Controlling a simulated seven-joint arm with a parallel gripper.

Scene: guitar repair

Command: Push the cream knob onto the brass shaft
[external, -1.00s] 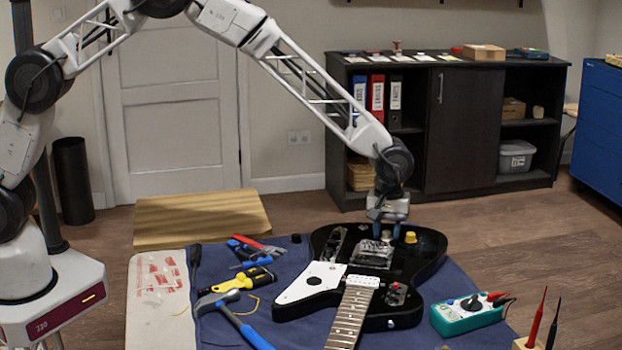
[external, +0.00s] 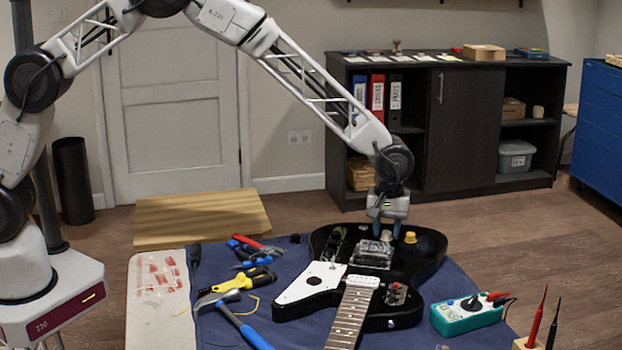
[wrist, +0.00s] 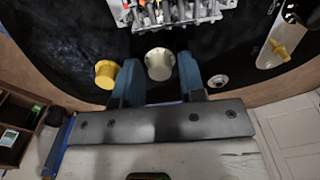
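The cream knob (wrist: 159,64) shows between the fingertips of my gripper (wrist: 159,72) in the wrist view, on or just above the black guitar body. Narrow gaps seem to separate it from the two blue fingers, so the gripper looks open around it. In the external view the cream knob (external: 387,236) is small and partly covered, with my gripper (external: 387,230) pointing down over it. The brass shaft is not visible; I cannot tell how far the knob sits on it.
A yellow knob (wrist: 106,73) stands close left of the fingers in the wrist view. A bridge pickup area (external: 371,253) lies close by on the guitar (external: 428,250). Tools including a hammer (external: 236,322) and a green meter (external: 466,314) lie on the blue mat.

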